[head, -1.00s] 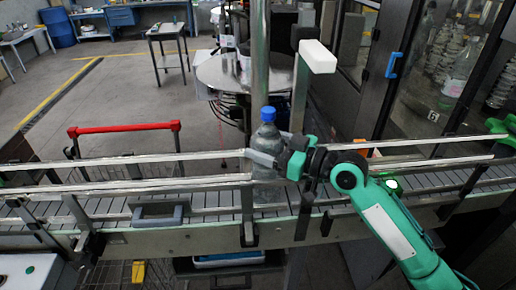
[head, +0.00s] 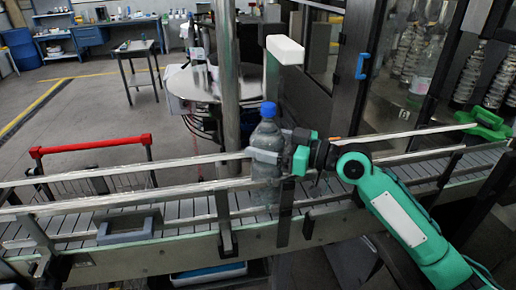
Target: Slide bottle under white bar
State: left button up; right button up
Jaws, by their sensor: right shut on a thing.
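A clear bottle with a blue cap (head: 267,135) stands upright on the grey conveyor, between its rails. My right gripper (head: 272,156) comes in from the right and is shut on the bottle's upper body. The white bar (head: 285,49) is a block on top of an upright post, behind and above the bottle and slightly to its right. The bottle's lower part is partly hidden by the near rail. My left gripper is not in view.
The conveyor (head: 185,211) runs across the view with metal side rails. A vertical pole (head: 228,90) stands just left of the bottle. A round metal table (head: 196,82) is behind. A machine with glass doors and several bottles stands at right. A red-handled cart (head: 95,144) is behind at left.

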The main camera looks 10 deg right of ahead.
aim_at(280, 141)
jog(key=shift+d+f+b, duration=0.1)
jog(key=shift+d+b, duration=0.75)
jog(key=shift+d, duration=0.25)
jog(key=shift+d+b, duration=0.3)
jog(key=shift+d, duration=0.2)
jog(key=o, duration=1.9)
jog(key=shift+c, duration=0.2)
